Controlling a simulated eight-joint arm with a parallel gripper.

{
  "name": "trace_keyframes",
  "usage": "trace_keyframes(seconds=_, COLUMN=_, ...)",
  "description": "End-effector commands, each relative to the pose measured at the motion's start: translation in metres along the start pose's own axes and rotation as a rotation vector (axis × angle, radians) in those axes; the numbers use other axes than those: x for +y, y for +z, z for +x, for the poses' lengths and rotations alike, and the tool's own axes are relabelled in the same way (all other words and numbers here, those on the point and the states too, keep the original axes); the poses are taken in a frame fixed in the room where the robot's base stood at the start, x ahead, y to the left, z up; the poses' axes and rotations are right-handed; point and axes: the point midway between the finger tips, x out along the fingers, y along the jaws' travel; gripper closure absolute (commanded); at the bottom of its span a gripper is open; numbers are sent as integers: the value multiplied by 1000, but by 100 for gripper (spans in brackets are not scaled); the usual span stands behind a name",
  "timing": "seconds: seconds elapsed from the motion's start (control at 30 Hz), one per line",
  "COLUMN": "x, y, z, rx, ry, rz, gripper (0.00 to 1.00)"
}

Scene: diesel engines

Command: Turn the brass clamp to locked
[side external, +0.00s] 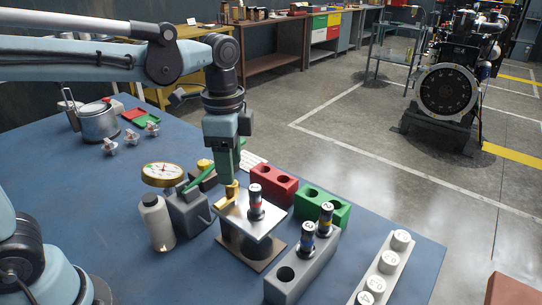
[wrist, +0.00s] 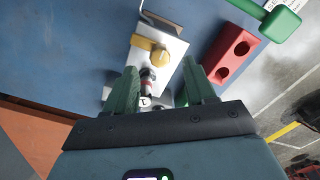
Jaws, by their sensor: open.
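The brass clamp (side external: 231,192) stands at the back left part of a bright metal fixture plate (side external: 240,217). In the wrist view, the clamp (wrist: 158,56) shows as a rounded yellow piece on the pale plate (wrist: 170,38). A dark cylindrical part marked 1 (side external: 255,201) stands upright on the plate beside the clamp. My gripper (side external: 230,180) points down just above the clamp. In the wrist view, its green fingers are apart (wrist: 160,68), with the clamp ahead of the tips and the numbered part between them lower in the picture. I cannot tell whether a finger touches the clamp.
A red two-hole block (side external: 273,184), a green block (side external: 322,210) and a grey block (side external: 302,268) with parts 2 and 3 stand to the right. A dial gauge (side external: 161,174) and white bottle (side external: 157,222) stand close on the left.

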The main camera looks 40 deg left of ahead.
Motion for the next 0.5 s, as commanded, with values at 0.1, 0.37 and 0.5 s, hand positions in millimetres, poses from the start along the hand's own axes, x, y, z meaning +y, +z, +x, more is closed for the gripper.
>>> trace_keyframes(seconds=0.1, x=0, y=0, z=17, rx=1, ry=0, rz=0, gripper=45)
trace_keyframes(seconds=0.37, x=0, y=0, z=38, rx=1, ry=0, rz=0, gripper=45)
trace_keyframes(seconds=0.5, x=0, y=0, z=41, rx=1, ry=0, rz=0, gripper=45)
